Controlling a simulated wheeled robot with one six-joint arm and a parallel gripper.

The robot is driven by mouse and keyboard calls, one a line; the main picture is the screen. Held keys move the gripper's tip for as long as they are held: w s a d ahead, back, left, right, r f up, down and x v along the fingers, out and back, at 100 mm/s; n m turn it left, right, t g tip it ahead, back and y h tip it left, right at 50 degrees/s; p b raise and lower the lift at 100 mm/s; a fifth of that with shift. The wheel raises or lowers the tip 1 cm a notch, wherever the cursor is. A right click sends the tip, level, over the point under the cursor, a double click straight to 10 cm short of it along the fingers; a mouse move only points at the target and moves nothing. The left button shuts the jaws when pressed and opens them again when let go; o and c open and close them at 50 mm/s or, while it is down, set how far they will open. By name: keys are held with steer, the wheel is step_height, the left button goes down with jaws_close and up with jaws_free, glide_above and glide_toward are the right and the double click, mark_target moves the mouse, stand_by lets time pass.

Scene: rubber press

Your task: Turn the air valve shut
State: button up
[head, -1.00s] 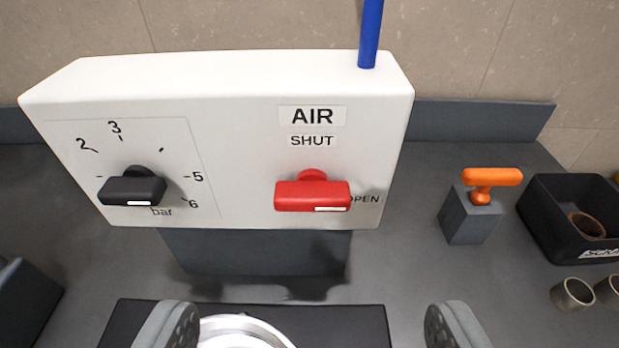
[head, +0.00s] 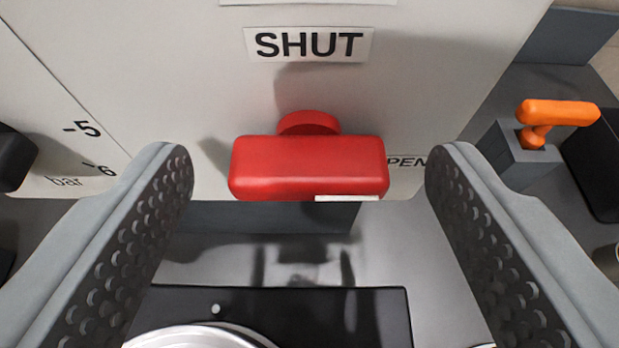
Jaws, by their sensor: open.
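The red air valve handle (head: 308,166) is on the front of the white panel (head: 215,90). It lies level, with its white mark at the lower right, on the side of the partly hidden OPEN label (head: 408,162). The SHUT label (head: 309,45) is above the handle. My gripper (head: 310,172) is open, with one finger left of the handle and one right of it. Gaps show on both sides, and I see no contact.
A black pressure knob (head: 14,158) is at the left edge. An orange handle on a grey block (head: 512,155) stands at right, beside a black bin (head: 597,165). A black plate (head: 370,315) with a round metal part (head: 200,337) lies below.

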steer(key=c, duration=1)
steer(key=shift+a+n+h, duration=0.1)
steer(key=shift+n+h, duration=0.2)
steer(key=n, duration=0.1)
steer(key=n+h, duration=0.1)
steer(key=shift+a+f+n+h, duration=0.1)
steer(key=shift+a+n+h, duration=0.2)
steer(key=shift+o, duration=0.2)
steer(key=n, duration=0.1)
steer(key=n+h, duration=0.2)
steer(key=shift+a+f+t, duration=0.2)
steer(key=shift+a+t, duration=0.05)
steer(key=shift+t, duration=0.05)
steer(key=n, duration=0.1)
steer(key=n+h, duration=0.1)
steer(key=n, duration=0.1)
steer(key=shift+a+f+n+t+h, duration=0.15)
steer(key=shift+f+n+t+h, duration=0.15)
steer(key=shift+t+h, duration=0.1)
steer(key=shift+f+n+t+h, duration=0.15)
steer(key=shift+n+t+h, duration=0.15)
steer(key=shift+n, duration=0.6)
steer(key=shift+f+n+t+h, duration=0.15)
steer(key=shift+n+t, duration=0.25)
steer(key=shift+n, duration=0.5)
